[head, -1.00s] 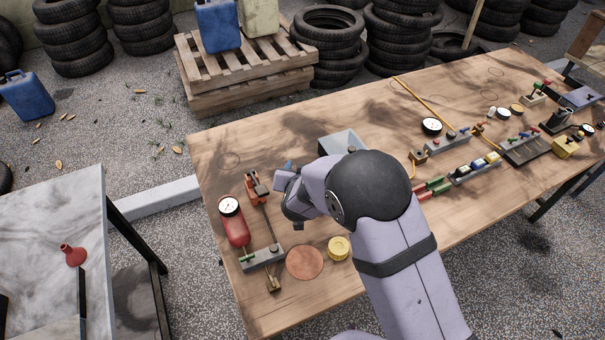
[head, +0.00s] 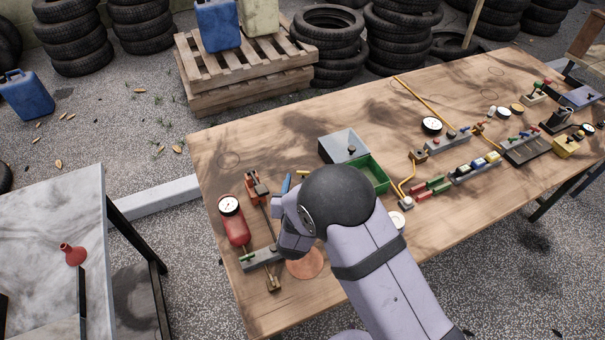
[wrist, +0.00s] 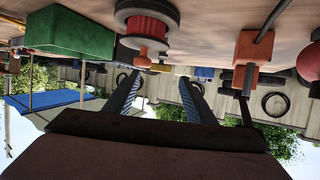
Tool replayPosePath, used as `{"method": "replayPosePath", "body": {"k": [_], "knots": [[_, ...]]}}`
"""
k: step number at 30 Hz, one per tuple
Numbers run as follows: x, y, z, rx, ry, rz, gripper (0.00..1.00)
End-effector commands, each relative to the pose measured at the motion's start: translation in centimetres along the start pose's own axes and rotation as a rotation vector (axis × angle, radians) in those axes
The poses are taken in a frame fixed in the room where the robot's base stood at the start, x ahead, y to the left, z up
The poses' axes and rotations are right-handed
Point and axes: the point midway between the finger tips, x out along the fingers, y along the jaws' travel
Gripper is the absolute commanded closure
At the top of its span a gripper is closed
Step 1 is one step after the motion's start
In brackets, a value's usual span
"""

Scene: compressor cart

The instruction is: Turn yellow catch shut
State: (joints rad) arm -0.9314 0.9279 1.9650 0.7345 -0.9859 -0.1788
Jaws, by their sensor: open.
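My gripper (wrist: 164,80) is open in the wrist view, with nothing held between its two ribbed fingers. In the head view only a bit of its blue finger (head: 286,184) shows beside my arm; the rest is hidden. A small yellow bar (head: 302,172) shows just right of that finger in the head view, partly hidden by my arm. I cannot tell if it is the yellow catch. In the wrist view a small orange-yellow piece (wrist: 142,62) sits beyond the fingertips, under a red ribbed part (wrist: 147,26).
A red cylinder with gauge (head: 235,224), an orange clamp (head: 254,184) and a grey block (head: 262,258) lie left. A yellow box (head: 566,146) is far right. The table's back left is clear.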

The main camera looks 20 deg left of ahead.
Motion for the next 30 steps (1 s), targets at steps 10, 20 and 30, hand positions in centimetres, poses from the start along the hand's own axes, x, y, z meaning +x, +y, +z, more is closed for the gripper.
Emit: {"method": "replayPosePath", "body": {"k": [10,20,30], "knots": [[3.5,0.0,-0.1,-0.001,0.000,0.000,0.50],[4.0,0.0,0.0,-0.001,0.000,-0.001,0.50],[4.0,0.0,0.0,-0.001,0.000,-0.001,0.91]]}}
